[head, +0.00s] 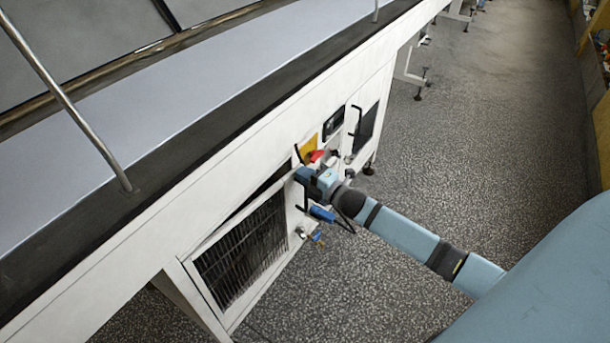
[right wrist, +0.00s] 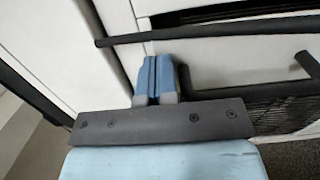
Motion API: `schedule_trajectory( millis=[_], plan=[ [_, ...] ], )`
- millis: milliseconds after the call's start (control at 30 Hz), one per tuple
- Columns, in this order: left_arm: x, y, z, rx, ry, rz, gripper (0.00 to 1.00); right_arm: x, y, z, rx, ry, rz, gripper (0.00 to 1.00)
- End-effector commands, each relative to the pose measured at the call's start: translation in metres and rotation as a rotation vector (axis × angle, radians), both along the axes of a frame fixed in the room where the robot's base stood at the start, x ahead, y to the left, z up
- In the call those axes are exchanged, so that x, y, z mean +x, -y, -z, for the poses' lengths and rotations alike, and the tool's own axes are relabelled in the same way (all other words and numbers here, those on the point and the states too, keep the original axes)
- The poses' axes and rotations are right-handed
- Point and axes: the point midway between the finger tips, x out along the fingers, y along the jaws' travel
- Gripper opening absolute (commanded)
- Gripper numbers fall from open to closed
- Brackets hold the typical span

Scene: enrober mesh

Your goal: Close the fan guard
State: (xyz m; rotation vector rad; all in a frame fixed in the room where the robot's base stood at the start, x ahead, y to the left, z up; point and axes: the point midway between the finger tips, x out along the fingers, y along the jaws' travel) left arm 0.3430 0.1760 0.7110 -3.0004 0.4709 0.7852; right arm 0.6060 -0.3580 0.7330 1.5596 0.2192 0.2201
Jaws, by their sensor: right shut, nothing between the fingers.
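The fan guard (head: 243,250) is a white-framed panel with dark slats, low on the side of the white machine. A dark wedge-shaped gap shows along its upper edge, so it stands partly open. Part of its dark grille (right wrist: 285,112) shows at the lower right of the right wrist view. My right gripper (head: 303,176) is at the guard's upper right corner, and the arm hides part of that area. In the right wrist view its blue fingers (right wrist: 153,74) are together and empty, close to the white panelling. I cannot tell whether they touch it. My left gripper is out of view.
A black bar (right wrist: 200,30) crosses just above the fingertips in the right wrist view. Further along the machine are a yellow label (head: 306,148), a red knob (head: 317,156) and a dark window panel (head: 367,127). The speckled floor (head: 480,130) to the right is clear.

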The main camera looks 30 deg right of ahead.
Motion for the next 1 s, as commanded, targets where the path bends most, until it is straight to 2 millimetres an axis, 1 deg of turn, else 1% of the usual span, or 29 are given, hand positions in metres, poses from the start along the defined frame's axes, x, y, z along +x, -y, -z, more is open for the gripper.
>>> schedule_trajectory(
  millis=[333, 600, 1000],
  plan=[
    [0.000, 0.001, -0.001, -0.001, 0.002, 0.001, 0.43, 0.002, 0.000, 0.000, -0.001, 0.000, -0.006, 0.00],
    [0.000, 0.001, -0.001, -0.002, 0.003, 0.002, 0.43, 0.025, -0.006, 0.000, -0.003, 0.000, -0.069, 0.00],
    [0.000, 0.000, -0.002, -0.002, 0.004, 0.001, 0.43, 0.025, -0.006, 0.000, 0.000, -0.001, -0.072, 0.00]
  ],
)
